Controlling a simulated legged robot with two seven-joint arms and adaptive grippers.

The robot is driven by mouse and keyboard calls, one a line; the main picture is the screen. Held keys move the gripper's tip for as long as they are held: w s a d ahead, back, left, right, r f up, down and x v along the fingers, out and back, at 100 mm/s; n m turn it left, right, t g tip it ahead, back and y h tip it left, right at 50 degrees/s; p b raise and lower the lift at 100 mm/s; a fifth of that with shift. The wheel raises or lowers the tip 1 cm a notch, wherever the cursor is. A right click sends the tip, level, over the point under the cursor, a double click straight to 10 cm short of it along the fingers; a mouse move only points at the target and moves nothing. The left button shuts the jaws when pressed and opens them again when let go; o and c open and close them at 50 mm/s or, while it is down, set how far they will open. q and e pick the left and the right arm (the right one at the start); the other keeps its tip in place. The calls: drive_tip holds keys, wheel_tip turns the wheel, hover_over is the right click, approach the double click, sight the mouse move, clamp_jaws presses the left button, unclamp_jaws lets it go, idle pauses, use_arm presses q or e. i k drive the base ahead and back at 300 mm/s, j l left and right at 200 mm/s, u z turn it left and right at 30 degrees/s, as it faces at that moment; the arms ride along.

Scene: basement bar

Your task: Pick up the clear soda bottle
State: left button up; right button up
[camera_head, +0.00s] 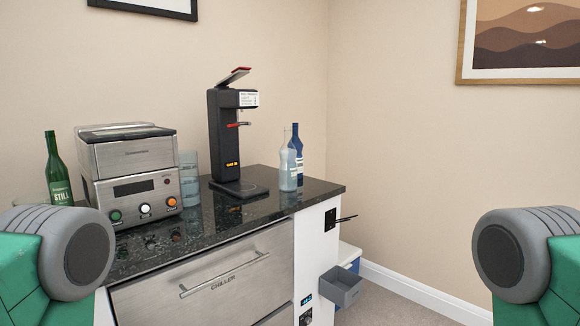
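The clear soda bottle (288,170) stands upright on the dark stone counter (322,188), near its right end. It is pale and see-through with a white label. A dark blue bottle (297,143) stands just behind it and is partly covered by it. Only green and grey parts of my two arms show, at the lower left and lower right edges. Neither of my grippers is in view, and nothing touches the clear bottle.
A black soda machine (225,130) stands left of the bottles. Stacked clear glasses (188,180), a steel appliance (135,170) and a green bottle (58,170) stand further left. A chiller drawer (200,290) is below. A grey bin (342,287) juts out at the counter's right side.

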sight(288, 169)
drive_tip(key=i+l+u, duration=0.25)
drive_tip(key=i+l, duration=0.35)
drive_tip(key=i+l+u, duration=0.25)
drive_tip(key=i+l, duration=0.4)
drive_tip(key=l, duration=0.15)
